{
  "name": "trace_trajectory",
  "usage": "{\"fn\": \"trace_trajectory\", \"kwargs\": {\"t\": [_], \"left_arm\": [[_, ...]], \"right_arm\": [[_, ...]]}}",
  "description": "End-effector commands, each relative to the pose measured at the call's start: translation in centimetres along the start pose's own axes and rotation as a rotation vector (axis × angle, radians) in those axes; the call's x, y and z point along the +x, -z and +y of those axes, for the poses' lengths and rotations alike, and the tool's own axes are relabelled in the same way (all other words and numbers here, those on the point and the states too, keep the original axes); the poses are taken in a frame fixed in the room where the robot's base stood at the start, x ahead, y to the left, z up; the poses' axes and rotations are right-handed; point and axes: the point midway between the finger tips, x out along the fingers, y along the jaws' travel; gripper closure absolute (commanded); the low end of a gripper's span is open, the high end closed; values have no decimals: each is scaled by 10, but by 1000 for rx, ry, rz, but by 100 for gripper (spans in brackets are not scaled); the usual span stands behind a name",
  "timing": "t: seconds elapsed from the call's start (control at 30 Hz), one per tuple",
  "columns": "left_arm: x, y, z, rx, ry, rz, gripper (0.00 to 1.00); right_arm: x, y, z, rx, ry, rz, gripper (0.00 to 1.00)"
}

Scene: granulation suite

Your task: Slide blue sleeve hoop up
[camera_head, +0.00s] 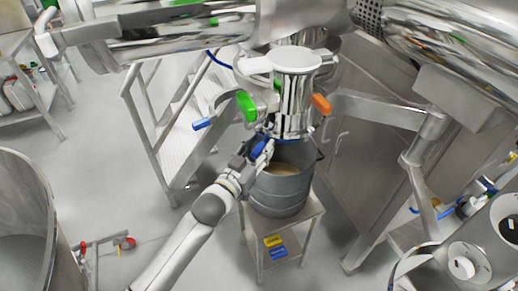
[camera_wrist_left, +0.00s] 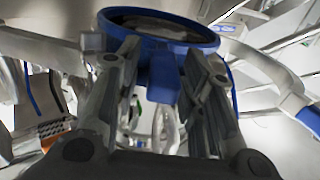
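The blue sleeve hoop is a blue ring (camera_wrist_left: 190,40) with a blocky blue tab (camera_wrist_left: 163,78) in the left wrist view. In the head view a thin blue edge of the hoop (camera_head: 292,139) shows at the bottom of the shiny outlet (camera_head: 294,115), just above the grey pot (camera_head: 280,192). My left gripper (camera_head: 259,149) is at the hoop's near left side. In the wrist view its fingers (camera_wrist_left: 163,65) stand on either side of the tab, with a small gap visible at each side. It looks open around the tab. My right gripper is not in view.
The pot holds tan material and stands on a small metal stand (camera_head: 264,222). A green handle (camera_head: 247,106) and an orange handle (camera_head: 321,105) stick out above the hoop. Metal steps (camera_head: 165,125) stand behind left. A large steel vessel (camera_head: 25,220) is at left.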

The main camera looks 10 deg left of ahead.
Motion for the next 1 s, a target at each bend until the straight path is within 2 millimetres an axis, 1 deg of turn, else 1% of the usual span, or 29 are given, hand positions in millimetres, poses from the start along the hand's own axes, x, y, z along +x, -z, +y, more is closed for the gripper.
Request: {"fn": "trace_trajectory", "kwargs": {"t": [0.2,0.3,0.43,0.57,0.8,0.9,1.0], "left_arm": [[0,-3,0,0,0,-6,59],[-1,-3,0,0,0,-7,59],[-10,-4,0,-1,1,-8,59],[-31,-4,0,0,0,-9,59],[-79,-4,0,-1,0,-10,59],[-95,-3,0,-1,0,-9,59],[-107,-3,0,-1,0,-7,59]], "right_arm": [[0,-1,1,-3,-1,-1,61],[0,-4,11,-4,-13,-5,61],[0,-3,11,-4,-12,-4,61],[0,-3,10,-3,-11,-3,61],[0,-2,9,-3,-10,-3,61],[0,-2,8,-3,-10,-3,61],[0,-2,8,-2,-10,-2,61]]}}
